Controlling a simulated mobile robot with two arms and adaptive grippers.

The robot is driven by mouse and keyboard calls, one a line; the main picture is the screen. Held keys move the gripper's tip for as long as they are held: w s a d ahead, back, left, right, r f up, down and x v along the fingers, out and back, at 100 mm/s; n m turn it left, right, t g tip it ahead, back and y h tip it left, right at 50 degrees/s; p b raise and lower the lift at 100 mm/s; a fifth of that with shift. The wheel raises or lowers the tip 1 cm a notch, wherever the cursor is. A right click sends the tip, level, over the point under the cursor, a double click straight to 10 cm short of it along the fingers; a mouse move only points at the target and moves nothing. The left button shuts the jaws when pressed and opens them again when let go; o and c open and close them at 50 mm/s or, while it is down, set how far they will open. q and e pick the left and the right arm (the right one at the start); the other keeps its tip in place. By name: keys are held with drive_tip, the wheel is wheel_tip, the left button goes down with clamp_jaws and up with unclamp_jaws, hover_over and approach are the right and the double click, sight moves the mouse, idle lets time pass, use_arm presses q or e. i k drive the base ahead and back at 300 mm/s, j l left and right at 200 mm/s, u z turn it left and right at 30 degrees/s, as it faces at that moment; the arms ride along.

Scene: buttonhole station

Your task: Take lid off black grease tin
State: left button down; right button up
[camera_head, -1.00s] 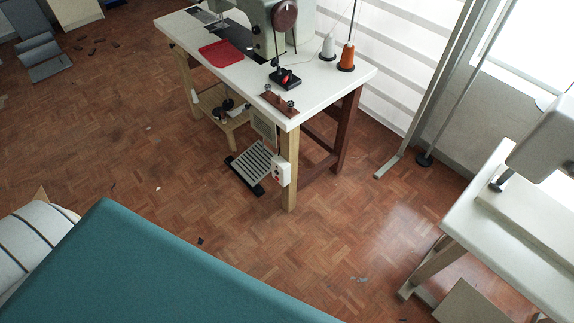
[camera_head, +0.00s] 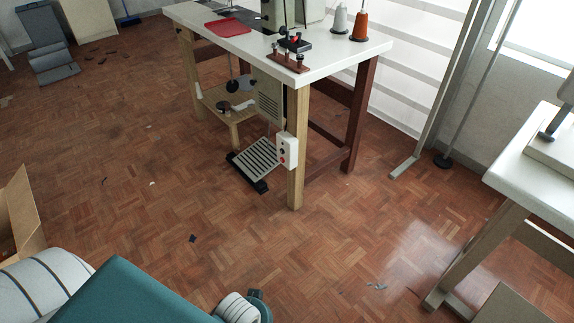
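I cannot make out a black grease tin or its lid in this view. A white-topped sewing table (camera_head: 330,62) stands at the upper middle with a machine and thread cones on it. A small black and red item (camera_head: 295,43) sits on the tabletop, too small to identify. A low wooden shelf (camera_head: 222,98) under the table holds dark round parts that I cannot identify. Neither of my grippers is in view.
A grey foot pedal (camera_head: 257,162) lies under the table. A second white table (camera_head: 540,165) stands at the right. A cardboard box (camera_head: 20,215) is at the left edge. The parquet floor between is open, with small scraps.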

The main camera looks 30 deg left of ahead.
sight(220, 105)
drive_tip(key=u, duration=1.35)
